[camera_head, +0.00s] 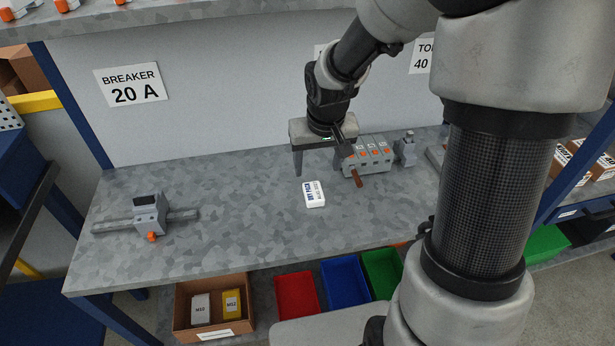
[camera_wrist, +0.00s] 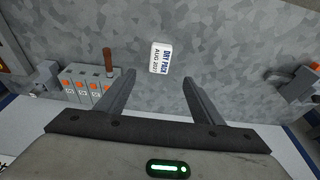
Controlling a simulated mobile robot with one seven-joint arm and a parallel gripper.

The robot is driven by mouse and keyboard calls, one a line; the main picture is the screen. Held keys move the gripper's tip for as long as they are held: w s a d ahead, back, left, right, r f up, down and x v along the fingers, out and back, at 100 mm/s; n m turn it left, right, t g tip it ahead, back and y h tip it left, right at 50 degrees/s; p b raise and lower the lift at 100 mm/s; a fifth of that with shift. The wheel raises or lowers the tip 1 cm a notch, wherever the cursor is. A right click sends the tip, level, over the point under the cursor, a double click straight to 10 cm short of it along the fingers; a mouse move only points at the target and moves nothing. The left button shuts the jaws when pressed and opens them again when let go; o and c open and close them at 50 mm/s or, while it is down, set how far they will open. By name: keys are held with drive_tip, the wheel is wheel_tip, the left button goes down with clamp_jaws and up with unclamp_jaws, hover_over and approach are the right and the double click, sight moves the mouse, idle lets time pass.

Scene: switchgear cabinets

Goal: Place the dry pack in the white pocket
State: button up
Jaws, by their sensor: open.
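The dry pack (camera_head: 314,194), a small white packet with blue lettering, lies flat on the grey speckled bench (camera_head: 235,215). In the wrist view the dry pack (camera_wrist: 160,57) lies just beyond the fingertips, centred between them. My gripper (camera_head: 318,172) is open and empty above the bench, behind the pack in the head view. In the wrist view both fingers of my gripper (camera_wrist: 159,78) are spread and touch nothing. I cannot make out a white pocket in either view.
A row of grey breakers (camera_head: 370,155) with orange marks and a brown lever stands close right of my gripper. A grey device on a rail (camera_head: 150,213) sits at left. Below are a cardboard box (camera_head: 211,322) and red, blue and green bins. The bench's middle-left is clear.

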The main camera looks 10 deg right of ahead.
sight(314, 191)
drive_tip(key=b+x, duration=0.1)
drive_tip(key=x, duration=1.1)
drive_tip(key=shift+f, duration=0.15)
drive_tip(key=c, duration=1.2)
